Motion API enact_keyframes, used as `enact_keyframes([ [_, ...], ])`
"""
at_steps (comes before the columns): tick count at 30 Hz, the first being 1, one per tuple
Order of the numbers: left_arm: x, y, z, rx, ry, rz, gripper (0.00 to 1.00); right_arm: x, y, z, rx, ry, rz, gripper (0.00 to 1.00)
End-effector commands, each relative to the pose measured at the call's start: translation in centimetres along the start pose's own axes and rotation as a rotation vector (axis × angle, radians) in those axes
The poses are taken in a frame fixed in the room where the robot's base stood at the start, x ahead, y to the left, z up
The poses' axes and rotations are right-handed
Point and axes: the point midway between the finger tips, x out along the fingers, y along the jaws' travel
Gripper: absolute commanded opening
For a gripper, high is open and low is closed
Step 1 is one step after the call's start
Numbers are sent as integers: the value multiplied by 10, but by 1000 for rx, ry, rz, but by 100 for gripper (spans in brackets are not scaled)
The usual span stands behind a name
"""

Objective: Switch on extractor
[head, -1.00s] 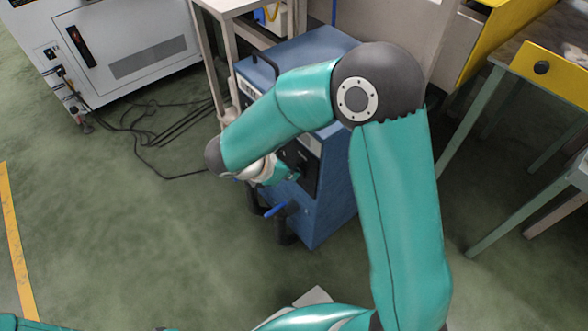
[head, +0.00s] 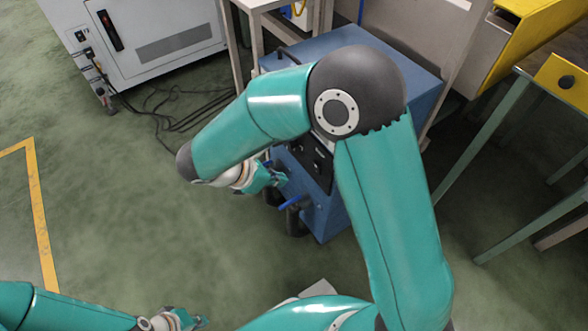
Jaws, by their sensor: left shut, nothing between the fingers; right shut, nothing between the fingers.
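The extractor is most likely the blue cabinet (head: 425,88) in the middle of the head view. A dark panel (head: 318,172) is on its front, partly hidden by my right arm. Small details on the panel are too small to tell whether a switch is on or off. A blue lever (head: 290,202) and dark pipe-like parts are below the panel. My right gripper (head: 280,179) is shut and empty, in front of the cabinet just left of the panel. My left gripper (head: 200,322) is shut and empty at the bottom edge, well away from the cabinet.
A white-grey machine (head: 165,25) stands at the upper left, with black cables (head: 175,122) on the floor beside it. A metal table frame (head: 236,75) is left of the cabinet. A yellow-fronted bench (head: 562,80) stands at the right. The green floor at the left is clear.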

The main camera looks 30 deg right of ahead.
Motion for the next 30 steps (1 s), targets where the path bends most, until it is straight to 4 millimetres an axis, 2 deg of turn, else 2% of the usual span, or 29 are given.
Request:
enact_keyframes([
  [1,-7,2,0,0,0,0,0,-13,1,-1,-1,0,3,0],
  [3,-10,4,0,0,0,0,0,-24,0,-4,-1,-1,2,0],
  [9,-14,5,0,0,0,0,0,-40,0,-8,0,-1,-1,0],
  [26,-14,5,0,0,0,0,0,-41,0,-9,2,0,-2,0],
  [30,-14,5,0,0,0,0,0,-31,-6,-18,14,37,-27,0],
])
